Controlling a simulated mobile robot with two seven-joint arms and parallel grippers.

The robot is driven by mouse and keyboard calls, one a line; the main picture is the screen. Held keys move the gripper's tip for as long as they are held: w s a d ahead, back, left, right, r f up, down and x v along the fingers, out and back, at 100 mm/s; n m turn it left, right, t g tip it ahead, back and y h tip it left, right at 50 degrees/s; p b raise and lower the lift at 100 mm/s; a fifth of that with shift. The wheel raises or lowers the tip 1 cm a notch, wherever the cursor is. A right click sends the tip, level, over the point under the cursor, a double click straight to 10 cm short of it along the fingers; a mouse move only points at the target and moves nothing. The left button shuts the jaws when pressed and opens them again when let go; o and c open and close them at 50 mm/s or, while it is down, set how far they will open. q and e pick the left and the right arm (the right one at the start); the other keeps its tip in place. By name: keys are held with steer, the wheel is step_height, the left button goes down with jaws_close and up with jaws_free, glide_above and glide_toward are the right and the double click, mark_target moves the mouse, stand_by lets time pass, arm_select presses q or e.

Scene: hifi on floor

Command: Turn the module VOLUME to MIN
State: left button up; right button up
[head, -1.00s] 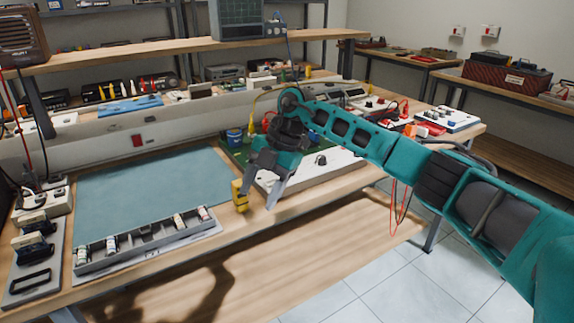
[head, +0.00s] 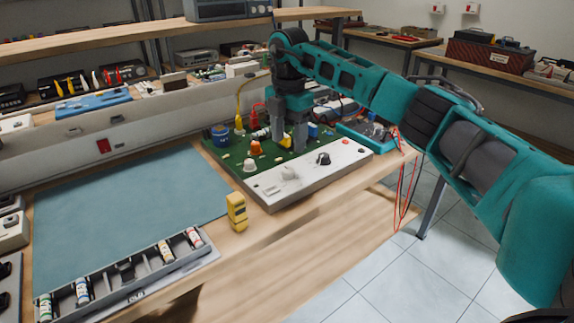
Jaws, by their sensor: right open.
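The module is a green circuit board (head: 222,157) with a white front panel (head: 300,185), lying on the bench. A black knob (head: 323,158) and a pale knob (head: 289,173) sit on the panel. An orange knob (head: 254,147) and a white knob (head: 249,165) stand on the green part. I cannot read any VOLUME or MIN marking. My right gripper (head: 288,145) is open, fingers pointing down over the green board, behind the panel knobs. Nothing shows between its fingers, and they hide part of the board. My left gripper is out of view.
A yellow device (head: 237,212) stands at the bench's front edge, left of the module. A blue-grey mat (head: 125,205) is clear. A rack of small bottles (head: 130,275) lies in front. A blue component (head: 220,137) and a yellow cable (head: 239,100) are near the gripper.

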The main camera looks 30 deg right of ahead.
mark_target(288, 169)
step_height(288, 169, down, 8)
steer(key=shift+f+b, duration=0.1)
steer(key=shift+b, duration=0.2)
steer(key=c, duration=1)
